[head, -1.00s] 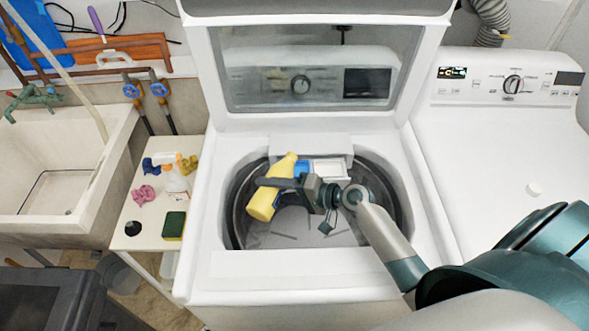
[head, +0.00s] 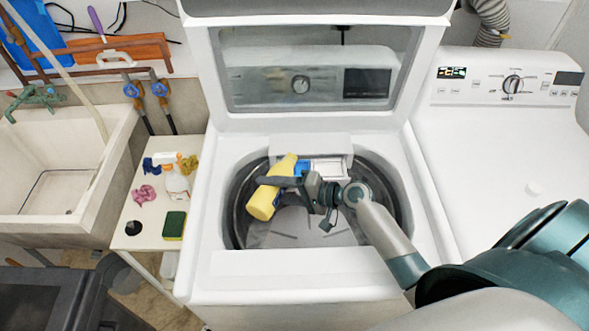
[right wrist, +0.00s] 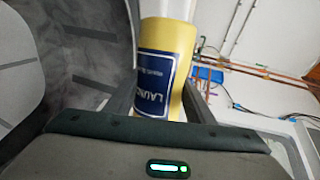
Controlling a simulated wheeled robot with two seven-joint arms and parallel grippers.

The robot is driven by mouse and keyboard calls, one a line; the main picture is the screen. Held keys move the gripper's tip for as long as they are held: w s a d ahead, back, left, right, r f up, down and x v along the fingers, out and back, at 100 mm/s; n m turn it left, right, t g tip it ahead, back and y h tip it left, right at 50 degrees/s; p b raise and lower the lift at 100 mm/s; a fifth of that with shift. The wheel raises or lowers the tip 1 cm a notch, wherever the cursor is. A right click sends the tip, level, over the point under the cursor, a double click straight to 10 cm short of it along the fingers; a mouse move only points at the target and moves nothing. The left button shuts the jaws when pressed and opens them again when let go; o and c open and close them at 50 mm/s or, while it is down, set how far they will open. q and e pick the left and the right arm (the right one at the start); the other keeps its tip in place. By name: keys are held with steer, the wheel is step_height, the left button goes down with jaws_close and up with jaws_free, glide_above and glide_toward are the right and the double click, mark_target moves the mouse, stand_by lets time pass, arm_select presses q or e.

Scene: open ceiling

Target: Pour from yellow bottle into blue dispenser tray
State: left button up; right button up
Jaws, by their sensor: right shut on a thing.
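The yellow bottle (head: 264,203) is tilted inside the washer opening, its narrow end up and to the right and its wide base down and to the left. My right gripper (head: 278,182) is shut on its middle. The blue dispenser tray (head: 302,167) is at the back rim of the opening, just right of the bottle's narrow end; the gripper partly covers it. I cannot tell whether anything flows out. In the right wrist view the bottle (right wrist: 185,62), with a blue label, stands between the fingers (right wrist: 160,105). My left gripper is not in view.
The washer's lid (head: 310,80) stands open behind the drum. A white compartment (head: 328,168) adjoins the blue tray. A second white machine (head: 500,160) is on the right. On the left are a sink (head: 60,160) and a small table (head: 140,238) with a spray bottle, cloths and a sponge.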

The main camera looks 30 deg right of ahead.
steer(key=shift+r+m, duration=0.2)
steer(key=shift+m, duration=0.1)
stand_by(1.6)
steer(key=f+n+b, duration=0.1)
steer(key=f+b, duration=0.1)
steer(key=a+f+n+h+b, duration=0.1)
steer(key=shift+s+n, duration=0.3)
steer(key=shift+r+t, duration=0.25)
steer(key=shift+t, duration=0.05)
steer(key=shift+d, duration=0.1)
steer(key=shift+f, duration=0.1)
